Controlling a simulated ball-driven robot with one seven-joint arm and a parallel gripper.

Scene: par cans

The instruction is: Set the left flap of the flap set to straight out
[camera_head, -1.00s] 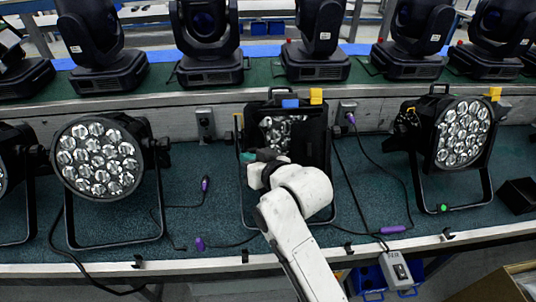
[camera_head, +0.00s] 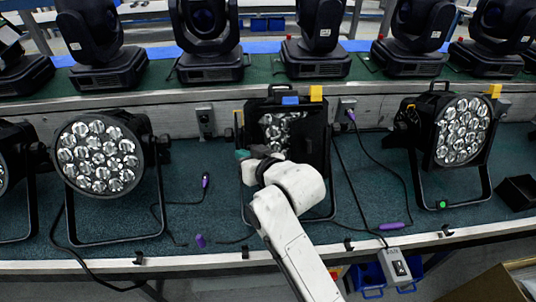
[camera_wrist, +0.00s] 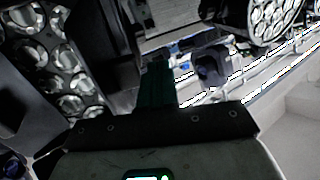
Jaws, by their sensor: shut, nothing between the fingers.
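The flap set (camera_head: 327,138) is on the middle par can, a black frame around a cluster of lenses (camera_head: 278,128). Its left flap (camera_head: 239,130) shows as a narrow dark strip, seen nearly edge-on, at the frame's left side. A blue tab and a yellow tab are at the top. My gripper (camera_head: 242,155) is at the lower left of the frame, close to the left flap; I cannot tell whether they touch. Its teal fingers are together and empty, and also show in the wrist view (camera_wrist: 157,84), beside dark panels. My wrist hides the frame's lower part.
Par cans stand to the left (camera_head: 98,155) and right (camera_head: 461,132) on the teal bench top (camera_head: 215,218). Black cables with purple connectors (camera_head: 392,226) lie on it. Several moving heads (camera_head: 210,40) line the shelf behind.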

